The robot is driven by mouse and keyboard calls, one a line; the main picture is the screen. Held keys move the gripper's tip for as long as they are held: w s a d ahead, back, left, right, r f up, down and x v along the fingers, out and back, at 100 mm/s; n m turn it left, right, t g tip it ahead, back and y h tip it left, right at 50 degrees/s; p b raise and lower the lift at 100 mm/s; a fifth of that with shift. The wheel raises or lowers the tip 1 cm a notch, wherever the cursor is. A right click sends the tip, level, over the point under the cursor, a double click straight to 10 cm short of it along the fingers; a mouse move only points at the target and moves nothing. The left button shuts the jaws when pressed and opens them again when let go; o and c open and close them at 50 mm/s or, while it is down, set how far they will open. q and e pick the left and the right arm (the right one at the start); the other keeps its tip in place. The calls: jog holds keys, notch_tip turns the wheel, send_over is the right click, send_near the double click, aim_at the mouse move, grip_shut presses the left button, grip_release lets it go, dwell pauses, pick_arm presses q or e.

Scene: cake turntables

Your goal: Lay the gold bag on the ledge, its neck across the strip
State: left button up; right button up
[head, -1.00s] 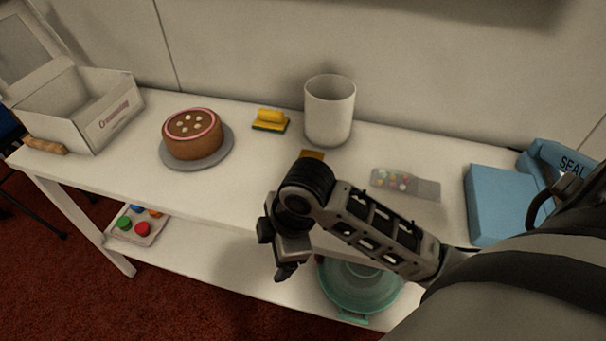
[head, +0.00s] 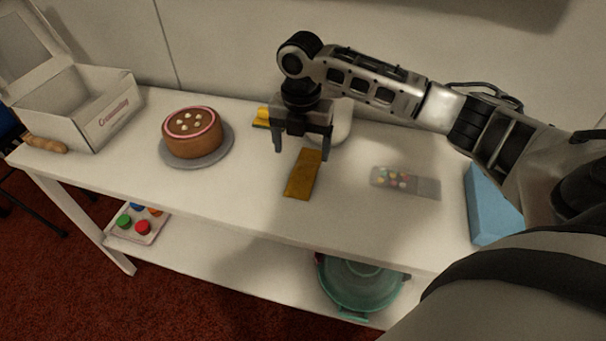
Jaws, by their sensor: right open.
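The gold bag (head: 301,178) lies flat on the white table in the middle, its far end under my right gripper. My right gripper (head: 302,152) points down with its jaws open, over the far end of the bag and holding nothing. Whether the fingers touch the bag or table is hard to tell. A light blue block (head: 486,208), which looks like the ledge, stands at the right of the table. My right arm covers much of it, and the sealer part and strip behind are hidden. My left gripper is not in view.
A chocolate cake (head: 191,136) on a grey turntable and an open white box (head: 88,108) stand at left. A clear candy bag (head: 404,182) lies between gold bag and block. A white canister (head: 343,122) and yellow item (head: 261,117) are partly hidden behind my gripper.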

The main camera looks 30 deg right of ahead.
aim_at(300, 179)
jog(key=f, duration=0.9)
jog(key=shift+a, duration=0.25)
jog(key=shift+c, duration=0.2)
jog(key=c, duration=1.1)
